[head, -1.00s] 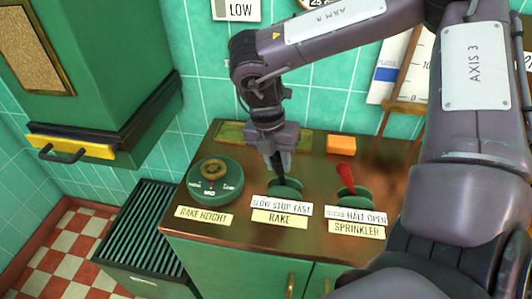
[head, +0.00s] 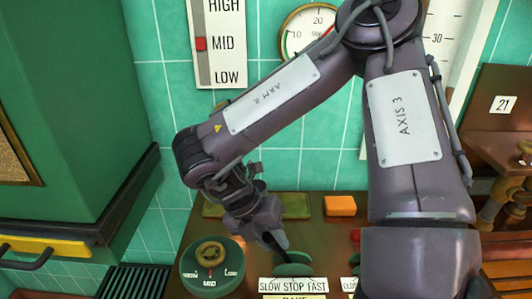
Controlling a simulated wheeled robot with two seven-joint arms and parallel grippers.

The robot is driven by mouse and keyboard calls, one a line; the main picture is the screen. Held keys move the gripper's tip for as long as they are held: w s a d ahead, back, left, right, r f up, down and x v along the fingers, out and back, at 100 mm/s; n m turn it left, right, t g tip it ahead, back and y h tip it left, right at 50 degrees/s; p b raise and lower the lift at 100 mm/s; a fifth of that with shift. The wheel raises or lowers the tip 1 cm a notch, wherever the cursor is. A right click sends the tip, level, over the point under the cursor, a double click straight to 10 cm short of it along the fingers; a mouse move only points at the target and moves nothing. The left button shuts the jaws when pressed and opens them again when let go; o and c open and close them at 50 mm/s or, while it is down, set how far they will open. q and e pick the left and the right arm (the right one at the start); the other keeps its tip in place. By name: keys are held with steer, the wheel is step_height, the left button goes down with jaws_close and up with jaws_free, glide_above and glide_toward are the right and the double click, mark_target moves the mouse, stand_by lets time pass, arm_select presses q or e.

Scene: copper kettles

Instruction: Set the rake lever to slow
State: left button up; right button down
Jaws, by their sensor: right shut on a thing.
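The rake lever's round green base (head: 294,267) sits on the brown console top, behind a label reading SLOW STOP FAST (head: 293,285). My right gripper (head: 272,242) is shut on the dark rake lever, just up and left of that base. The fingers slant down to the right, towards the base, on the SLOW side. The lever itself is mostly hidden by the fingers, so its exact angle is hard to tell. My left gripper is out of view.
A green rake height dial (head: 212,265) with a brass knob stands left of the lever. An orange block (head: 340,205) lies at the console's back. The red sprinkler lever (head: 355,236) is mostly hidden behind my right arm. A HIGH/MID/LOW gauge (head: 217,45) hangs on the wall.

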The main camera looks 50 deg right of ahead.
steer(key=shift+f, duration=0.1)
steer(key=c, duration=1.2)
jaws_free()
steer(key=shift+a, duration=0.15)
steer(key=shift+o, duration=0.3)
steer(key=shift+w+r, duration=0.1)
steer(key=shift+r, duration=0.1)
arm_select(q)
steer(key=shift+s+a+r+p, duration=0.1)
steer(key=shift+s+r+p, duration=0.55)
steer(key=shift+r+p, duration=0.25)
arm_select(e)
steer(key=v, duration=0.7)
steer(key=shift+r, duration=0.25)
steer(key=shift+a, duration=0.15)
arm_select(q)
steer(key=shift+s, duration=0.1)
